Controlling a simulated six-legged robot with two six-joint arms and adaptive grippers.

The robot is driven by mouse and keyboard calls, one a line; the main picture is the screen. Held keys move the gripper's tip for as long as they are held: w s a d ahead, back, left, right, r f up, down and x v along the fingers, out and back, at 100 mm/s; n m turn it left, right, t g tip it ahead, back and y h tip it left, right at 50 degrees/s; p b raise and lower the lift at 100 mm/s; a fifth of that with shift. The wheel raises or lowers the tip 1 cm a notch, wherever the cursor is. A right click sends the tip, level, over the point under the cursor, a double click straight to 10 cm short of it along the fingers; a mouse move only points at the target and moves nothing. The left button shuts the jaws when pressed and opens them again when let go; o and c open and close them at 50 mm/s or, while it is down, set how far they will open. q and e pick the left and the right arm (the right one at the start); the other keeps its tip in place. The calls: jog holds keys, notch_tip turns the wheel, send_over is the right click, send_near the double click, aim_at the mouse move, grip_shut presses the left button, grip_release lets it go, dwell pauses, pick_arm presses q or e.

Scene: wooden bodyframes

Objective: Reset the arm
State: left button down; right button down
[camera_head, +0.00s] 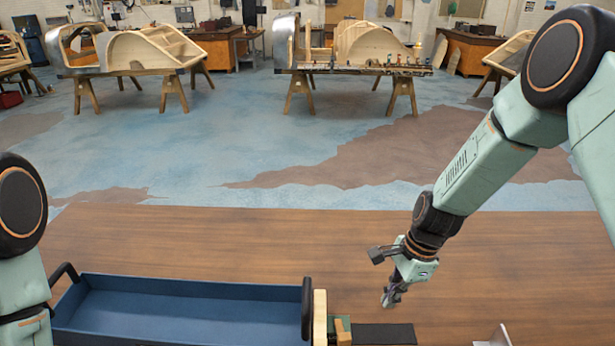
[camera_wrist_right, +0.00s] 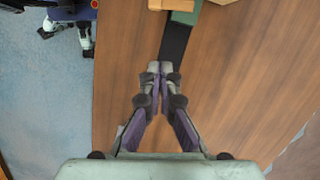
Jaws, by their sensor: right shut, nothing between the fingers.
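My right gripper (camera_head: 389,300) hangs over the wooden table (camera_head: 250,236), to the right of the blue tray. In the right wrist view its fingers (camera_wrist_right: 160,68) meet at the tips and nothing is between them. Their tips appear over the end of a black strip (camera_wrist_right: 176,45). My left arm shows at the left edge of the head view, but its gripper is not in the picture.
A blue tray (camera_head: 190,279) with dark handles stands at the front left. Beside it are a pale wooden block (camera_head: 320,310), a green piece (camera_head: 338,325) and a black strip (camera_head: 385,334). A metal bracket (camera_head: 497,337) lies at the front right. The table's far half is clear.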

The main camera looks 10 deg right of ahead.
jog(key=s+a+f+n+h, duration=0.1)
jog(key=s+f+n, duration=0.2)
jog(key=s+n, duration=0.45)
jog(key=s+a+f+n+h, duration=0.15)
jog(key=s+f+n, duration=0.3)
jog(key=s, duration=0.65)
jog(key=s+a+f+n, duration=0.25)
jog(key=s+n, duration=0.35)
jog(key=s, duration=0.4)
notch_tip(320, 180, down, 20)
jog(key=b, duration=2.1)
jog(key=shift+w+d+f, duration=0.15)
jog(key=shift+w+d, duration=0.05)
jog(key=shift+w, duration=0.1)
jog(key=shift+d, duration=0.1)
